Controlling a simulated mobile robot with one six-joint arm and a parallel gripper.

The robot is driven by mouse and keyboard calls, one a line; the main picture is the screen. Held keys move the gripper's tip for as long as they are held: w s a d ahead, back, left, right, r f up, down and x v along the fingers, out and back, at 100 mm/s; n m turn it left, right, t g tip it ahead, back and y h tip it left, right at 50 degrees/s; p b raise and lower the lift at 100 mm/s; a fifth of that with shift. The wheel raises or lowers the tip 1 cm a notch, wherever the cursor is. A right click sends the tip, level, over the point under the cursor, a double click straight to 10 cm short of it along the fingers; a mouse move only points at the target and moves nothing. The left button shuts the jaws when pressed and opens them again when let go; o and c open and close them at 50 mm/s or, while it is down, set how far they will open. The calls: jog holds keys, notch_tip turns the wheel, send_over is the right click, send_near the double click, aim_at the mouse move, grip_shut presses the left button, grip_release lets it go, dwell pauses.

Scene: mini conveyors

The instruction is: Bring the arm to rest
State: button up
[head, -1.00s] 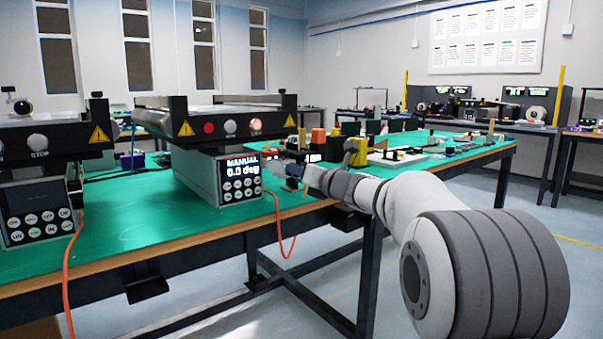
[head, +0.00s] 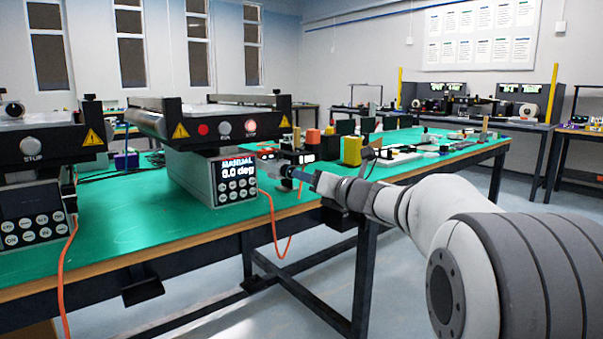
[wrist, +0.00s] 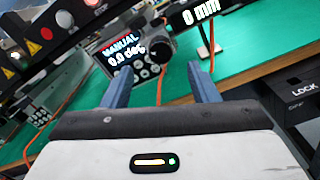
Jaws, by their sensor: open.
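My gripper (wrist: 160,88) shows in the wrist view with its two blue-grey fingers apart and nothing between them. In the head view my gripper (head: 290,172) is small, near the front edge of the green table, right of the control box (head: 213,185) that reads "MANUAL 0.0 deg". The same control box (wrist: 150,65) shows beyond the fingers in the wrist view. My arm reaches in from the lower right of the head view.
A mini conveyor (head: 215,117) stands on the green table (head: 120,235), with another conveyor unit (head: 35,150) at the left. A yellow block (head: 351,151) and several small parts lie behind my wrist. An orange cable (head: 272,225) hangs over the front edge. Floor in front is clear.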

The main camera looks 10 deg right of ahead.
jog(key=shift+s+d, duration=0.3)
jog(key=shift+s, duration=0.25)
jog(key=s+d+r+m+g+h+p, duration=0.1)
jog(key=s+d+r+m+h+p, duration=0.35)
jog(key=m+p, duration=0.6)
jog(key=s+d+r+m+g+h+p, duration=0.15)
jog(key=s+r+m+h+p, duration=0.25)
jog(key=r+m+h+p, duration=0.45)
jog(key=s+a+m+g+y+p, duration=0.2)
jog(key=s+m+g+p, duration=0.3)
jog(key=s+m+p, duration=0.4)
jog(key=s+a+m+g+y+p, duration=0.2)
jog(key=s+m+g+p, duration=0.3)
jog(key=s, duration=1.2)
jog(key=a+m+p, duration=0.1)
jog(key=m+p, duration=0.3)
jog(key=p, duration=0.2)
jog(key=shift+s+a+f, duration=0.25)
jog(key=shift+s+a, duration=0.1)
jog(key=shift+a, duration=0.05)
jog(key=shift+g, duration=0.25)
